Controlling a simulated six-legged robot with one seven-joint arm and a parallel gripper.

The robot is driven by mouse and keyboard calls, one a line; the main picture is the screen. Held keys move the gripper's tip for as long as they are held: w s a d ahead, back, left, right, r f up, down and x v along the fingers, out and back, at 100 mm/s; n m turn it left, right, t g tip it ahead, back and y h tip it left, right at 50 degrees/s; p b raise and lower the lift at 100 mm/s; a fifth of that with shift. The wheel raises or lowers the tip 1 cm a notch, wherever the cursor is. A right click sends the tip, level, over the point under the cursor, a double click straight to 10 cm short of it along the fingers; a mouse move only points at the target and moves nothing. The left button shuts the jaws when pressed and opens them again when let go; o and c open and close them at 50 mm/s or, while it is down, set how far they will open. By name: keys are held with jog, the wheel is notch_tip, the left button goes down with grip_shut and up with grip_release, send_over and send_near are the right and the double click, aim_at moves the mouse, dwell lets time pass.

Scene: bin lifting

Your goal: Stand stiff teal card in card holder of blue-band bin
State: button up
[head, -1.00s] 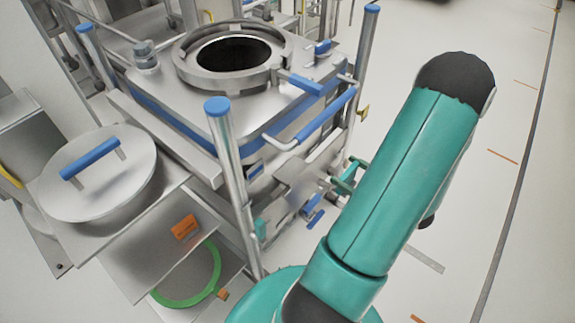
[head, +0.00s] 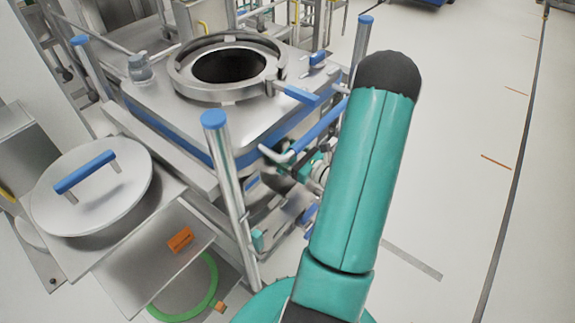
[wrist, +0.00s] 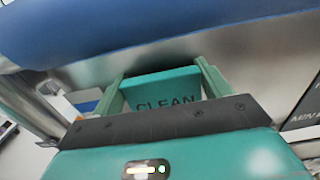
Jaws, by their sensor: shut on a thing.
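The teal card (wrist: 152,87), printed CLEAN, shows in the wrist view between the two green fingers of my gripper (wrist: 163,80), which is shut on it. Its lower part is hidden behind the dark front edge of my gripper. The blue-band bin (head: 185,110) stands left of my arm in the head view. My gripper is at the bin's near right side, under a blue handle bar, partly hidden by my arm. A metal surface lies just beyond the card in the wrist view. I cannot make out the card holder, or whether the card touches anything.
The blue handle bar (head: 318,128) and a blue-capped post (head: 228,180) stand close to my gripper. In the wrist view, a dark plate (wrist: 303,118) marked MIN is at right. A round lid (head: 92,190) lies at left. The floor at right is clear.

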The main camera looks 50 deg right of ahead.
jog(key=shift+s+d+f, duration=0.1)
jog(key=shift+f, duration=0.65)
jog(key=shift+w+f, duration=0.2)
jog(key=shift+f, duration=1.9)
jog(key=o, duration=1)
jog(key=shift+f, duration=0.15)
jog(key=shift+s, duration=0.15)
jog(key=s, duration=0.7)
jog(key=s+d, duration=0.1)
jog(key=s, duration=0.3)
jog(key=shift+s, duration=0.35)
jog(key=shift+s, duration=0.1)
